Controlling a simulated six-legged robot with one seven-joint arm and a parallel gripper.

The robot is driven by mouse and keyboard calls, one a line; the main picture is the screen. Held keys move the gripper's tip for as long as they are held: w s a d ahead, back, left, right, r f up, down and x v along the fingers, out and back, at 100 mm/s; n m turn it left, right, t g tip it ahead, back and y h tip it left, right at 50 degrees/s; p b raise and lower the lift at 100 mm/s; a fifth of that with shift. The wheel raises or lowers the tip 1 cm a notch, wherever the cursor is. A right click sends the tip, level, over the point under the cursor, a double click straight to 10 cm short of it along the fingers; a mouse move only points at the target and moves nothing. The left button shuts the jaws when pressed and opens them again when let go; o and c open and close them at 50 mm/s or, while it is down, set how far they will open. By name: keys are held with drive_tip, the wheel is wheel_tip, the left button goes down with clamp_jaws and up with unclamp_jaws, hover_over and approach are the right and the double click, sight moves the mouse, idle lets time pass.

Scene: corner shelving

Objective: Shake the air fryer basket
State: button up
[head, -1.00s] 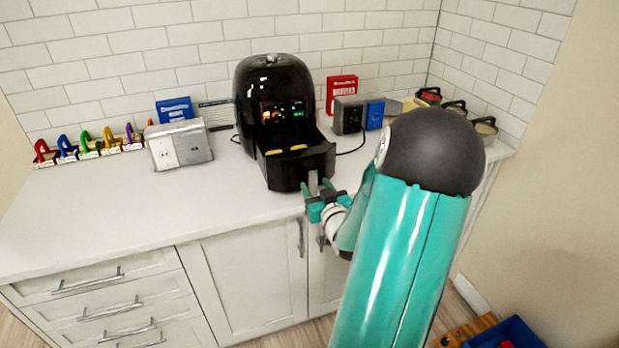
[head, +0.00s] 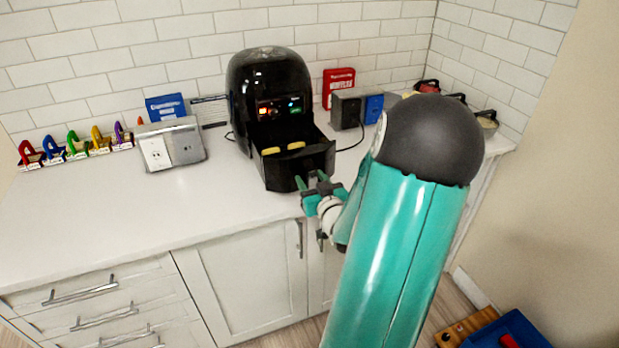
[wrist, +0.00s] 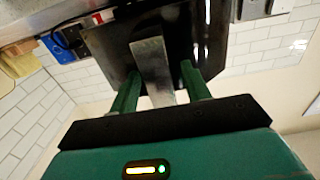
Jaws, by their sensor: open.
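The black air fryer (head: 268,85) stands on the counter against the tiled wall, its display lit. Its basket (head: 300,170) is pulled out at the front, with yellow food pieces (head: 296,146) inside. My gripper (head: 310,181) is at the basket's front, low by the handle. In the wrist view, the grey handle (wrist: 153,70) stands between the two green fingers of my gripper (wrist: 160,83). The fingers are apart, with a gap visible on the right side. Contact on the left side is unclear. The handle's lower end is hidden behind the gripper body.
A grey outlet box (head: 172,145) stands left of the fryer, with colourful padlock-like items (head: 75,147) farther left. A dark box (head: 346,111) with a cable stands to the right. The white counter (head: 130,215) is clear in front. Cabinet handles (head: 299,238) stick out below.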

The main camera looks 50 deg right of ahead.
drive_tip(key=shift+w, duration=0.1)
drive_tip(key=shift+c, duration=0.2)
clamp_jaws()
drive_tip(key=x, duration=1)
drive_tip(key=shift+d, duration=0.1)
drive_tip(key=shift+o, duration=0.2)
unclamp_jaws()
drive_tip(key=v, duration=1.4)
